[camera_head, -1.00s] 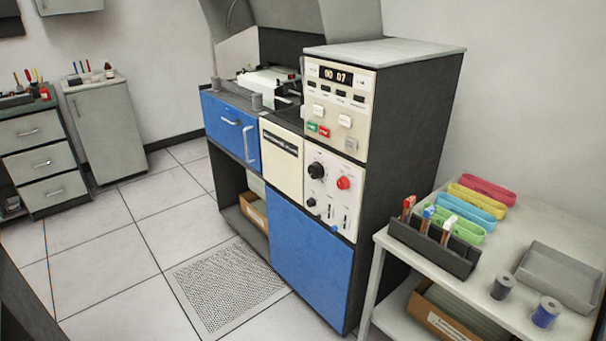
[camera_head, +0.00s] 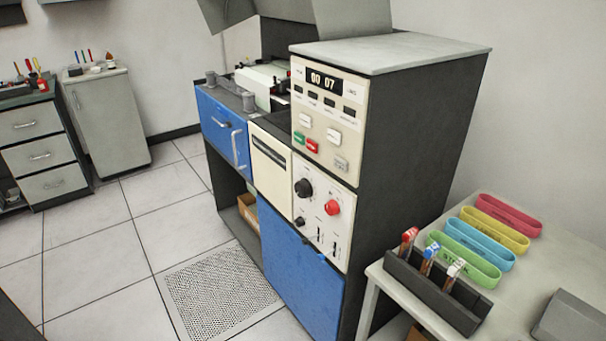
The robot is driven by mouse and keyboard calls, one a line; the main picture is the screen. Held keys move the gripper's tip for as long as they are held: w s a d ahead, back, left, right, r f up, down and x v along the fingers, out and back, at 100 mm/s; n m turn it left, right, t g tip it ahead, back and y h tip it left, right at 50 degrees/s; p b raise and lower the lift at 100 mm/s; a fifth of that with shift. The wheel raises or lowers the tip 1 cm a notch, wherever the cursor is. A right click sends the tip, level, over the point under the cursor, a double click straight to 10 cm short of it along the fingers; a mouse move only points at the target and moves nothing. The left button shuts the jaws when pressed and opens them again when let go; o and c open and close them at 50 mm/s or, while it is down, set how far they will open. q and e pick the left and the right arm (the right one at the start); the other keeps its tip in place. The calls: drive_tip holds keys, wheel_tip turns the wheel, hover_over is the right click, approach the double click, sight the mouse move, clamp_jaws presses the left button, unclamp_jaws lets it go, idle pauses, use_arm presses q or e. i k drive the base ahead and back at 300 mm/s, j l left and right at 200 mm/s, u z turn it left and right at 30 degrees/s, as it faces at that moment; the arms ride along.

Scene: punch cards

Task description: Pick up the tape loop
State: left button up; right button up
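Several long oval loops lie side by side on the pale table at the right: a pink loop (camera_head: 508,222), a yellow loop (camera_head: 497,238), a blue loop (camera_head: 482,254) and a green loop (camera_head: 467,268). These look like the tape loops; I cannot tell which one is meant. The green loop is nearest to the dark rack and partly behind its tubes. Neither of my grippers is in view.
A dark rack (camera_head: 432,297) holds three tubes at the front of the pale table (camera_head: 400,318). A grey tray (camera_head: 570,320) is cut off at the lower right. A tall machine with blue panels (camera_head: 298,262) stands left of the table. Tiled floor lies open at left.

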sight(483, 245)
drive_tip(key=i+l+u, duration=0.15)
drive_tip(key=i+l, duration=0.45)
drive_tip(key=l, duration=0.15)
drive_tip(key=z, duration=1.35)
drive_tip(key=k+l+u, duration=0.1)
drive_tip(key=k+u, duration=0.35)
drive_tip(key=k, duration=0.05)
